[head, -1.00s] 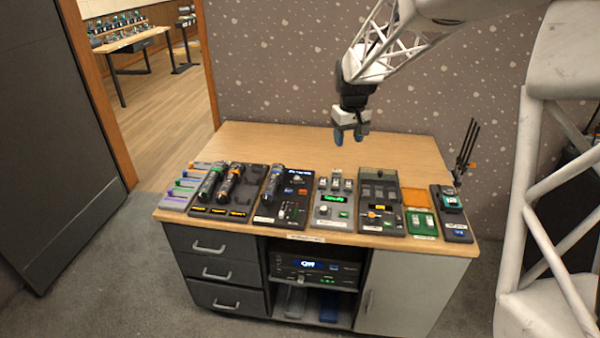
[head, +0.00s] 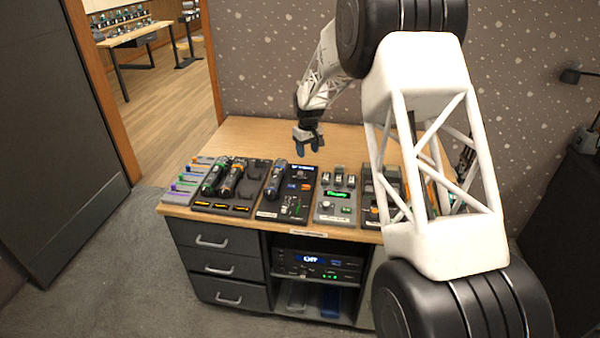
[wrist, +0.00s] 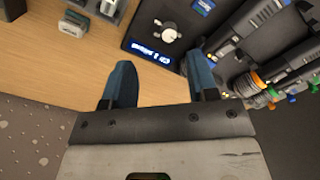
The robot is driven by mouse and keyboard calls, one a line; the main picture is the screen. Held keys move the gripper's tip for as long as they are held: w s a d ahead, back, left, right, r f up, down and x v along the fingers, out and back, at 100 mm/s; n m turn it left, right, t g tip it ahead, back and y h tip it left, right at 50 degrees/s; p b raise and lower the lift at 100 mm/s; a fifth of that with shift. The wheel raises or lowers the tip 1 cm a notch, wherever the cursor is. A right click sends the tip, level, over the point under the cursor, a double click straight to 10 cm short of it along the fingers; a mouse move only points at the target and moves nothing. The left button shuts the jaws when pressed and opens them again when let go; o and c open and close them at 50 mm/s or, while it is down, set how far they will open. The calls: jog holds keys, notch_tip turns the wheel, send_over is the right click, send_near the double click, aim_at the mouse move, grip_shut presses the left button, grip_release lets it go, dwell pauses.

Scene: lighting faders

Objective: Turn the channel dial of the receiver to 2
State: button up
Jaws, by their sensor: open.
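The receiver is a dark panel (head: 293,203) on the desk, with a microphone lying along its left side in the head view. The wrist view shows its upper part (wrist: 190,12). Its channel dial (wrist: 169,32) is a round pale knob with a mark that I cannot read. Beside the dial a blue-lit display (wrist: 152,55) seems to show "CH 1" with small text. My gripper (head: 307,148) is open and empty above the back of the desk, behind the receiver. In the wrist view its blue fingertips (wrist: 161,82) are apart and point towards the dial, not touching it.
Microphones (head: 228,180) lie on a charger left of the receiver, and faders (head: 186,185) stand further left. A device with a green display (head: 336,195) stands to the right. My arm hides the desk's right side. The desk behind the devices (head: 250,135) is clear.

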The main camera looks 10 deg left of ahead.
send_over(300, 172)
jog(key=shift+n, duration=0.3)
notch_tip(300, 172, down, 4)
jog(key=shift+s+f, duration=0.1)
jog(key=shift+f, duration=0.1)
jog(key=shift+f, duration=0.1)
jog(key=shift+f, duration=3.8)
jog(key=c, duration=0.9)
